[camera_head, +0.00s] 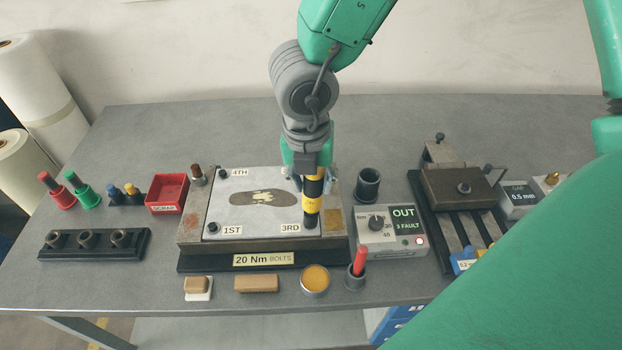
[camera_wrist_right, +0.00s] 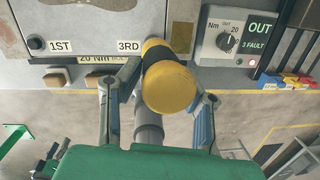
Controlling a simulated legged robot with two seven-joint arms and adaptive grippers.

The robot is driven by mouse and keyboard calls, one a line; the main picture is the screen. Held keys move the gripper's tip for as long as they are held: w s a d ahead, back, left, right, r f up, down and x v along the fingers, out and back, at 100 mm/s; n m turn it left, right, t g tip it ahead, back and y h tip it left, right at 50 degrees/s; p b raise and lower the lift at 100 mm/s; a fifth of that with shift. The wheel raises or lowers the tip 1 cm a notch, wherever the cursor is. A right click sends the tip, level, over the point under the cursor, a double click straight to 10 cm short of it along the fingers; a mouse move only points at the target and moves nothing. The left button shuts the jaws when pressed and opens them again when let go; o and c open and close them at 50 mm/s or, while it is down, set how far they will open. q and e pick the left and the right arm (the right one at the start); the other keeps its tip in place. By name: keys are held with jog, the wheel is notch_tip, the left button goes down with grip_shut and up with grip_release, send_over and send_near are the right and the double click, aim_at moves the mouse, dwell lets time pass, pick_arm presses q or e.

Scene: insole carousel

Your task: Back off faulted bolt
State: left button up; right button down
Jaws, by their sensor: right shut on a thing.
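My right gripper (camera_head: 308,165) is shut on a yellow and black driver (camera_head: 312,204) and holds it upright over the plate's 3RD corner. In the right wrist view the driver's yellow end (camera_wrist_right: 170,88) sits between the two fingers. The driver's lower end is at the 3RD label (camera_head: 290,227); the bolt there is hidden beneath it, and I cannot tell whether they touch. The light plate (camera_head: 262,179) carries a dark insole shape. Its 1ST bolt (camera_head: 213,227) and 4TH bolt (camera_head: 223,173) show. The control box (camera_head: 376,241) reads "OUT" and "3 FAULT", with a red light lit.
A dark empty cup (camera_head: 367,186) stands right of the plate. A red scrap tray (camera_head: 167,194) and a black socket rack (camera_head: 94,244) are at left. A tan block (camera_head: 256,283), round tin (camera_head: 315,280) and red-handled tool (camera_head: 360,261) line the front. The back of the table is clear.

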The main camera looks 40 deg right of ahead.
jog(key=shift+s+r, duration=0.1)
jog(key=shift+s, duration=0.05)
dwell(0.3)
jog(key=shift+r+p, duration=1.5)
jog(key=shift+p, duration=0.1)
jog(key=shift+r+p, duration=0.9)
jog(key=shift+r, duration=0.35)
jog(key=shift+w, duration=0.25)
